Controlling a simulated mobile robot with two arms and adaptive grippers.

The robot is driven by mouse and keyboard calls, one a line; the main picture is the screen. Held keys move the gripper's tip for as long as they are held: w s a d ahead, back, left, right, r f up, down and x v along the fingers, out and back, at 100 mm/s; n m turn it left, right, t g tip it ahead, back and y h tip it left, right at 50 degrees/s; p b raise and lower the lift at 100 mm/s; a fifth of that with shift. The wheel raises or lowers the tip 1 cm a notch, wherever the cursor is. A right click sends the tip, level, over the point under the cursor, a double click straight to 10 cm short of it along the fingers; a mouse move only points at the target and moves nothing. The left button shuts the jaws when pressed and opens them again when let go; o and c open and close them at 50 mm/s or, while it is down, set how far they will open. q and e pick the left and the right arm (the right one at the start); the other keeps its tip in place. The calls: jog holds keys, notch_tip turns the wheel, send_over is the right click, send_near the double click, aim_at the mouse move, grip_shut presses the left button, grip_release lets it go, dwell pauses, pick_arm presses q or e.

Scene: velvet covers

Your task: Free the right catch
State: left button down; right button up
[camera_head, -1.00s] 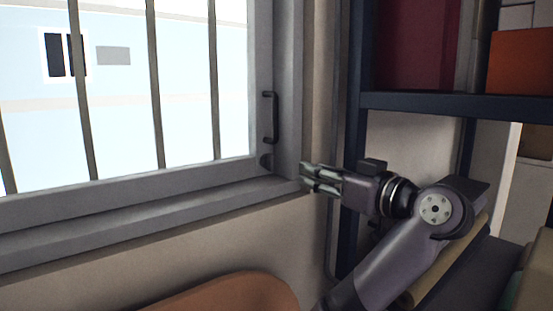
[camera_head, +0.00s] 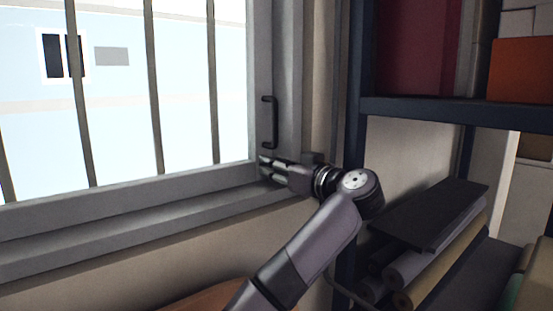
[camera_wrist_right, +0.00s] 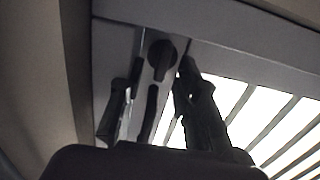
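The right catch (camera_wrist_right: 161,54) shows in the right wrist view as a dark rounded knob on the grey window frame, with a dark narrow piece below it. In the head view my gripper covers it at the window's lower right corner. My right gripper (camera_head: 266,167) has its fingertips at that corner; in the right wrist view (camera_wrist_right: 155,85) its fingers are apart, one on each side of the catch. I cannot tell whether either finger touches it. My left gripper is not in view.
A dark handle (camera_head: 269,122) stands on the window frame (camera_head: 288,90) just above my right gripper. Vertical bars (camera_head: 155,90) cross the window. A dark blue shelf unit (camera_head: 430,108) stands to the right, with rolls (camera_head: 430,255) low on it. An orange-brown rounded surface (camera_head: 200,297) is below.

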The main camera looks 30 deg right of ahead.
jog(key=shift+w, duration=0.15)
jog(key=shift+c, duration=0.4)
grip_shut()
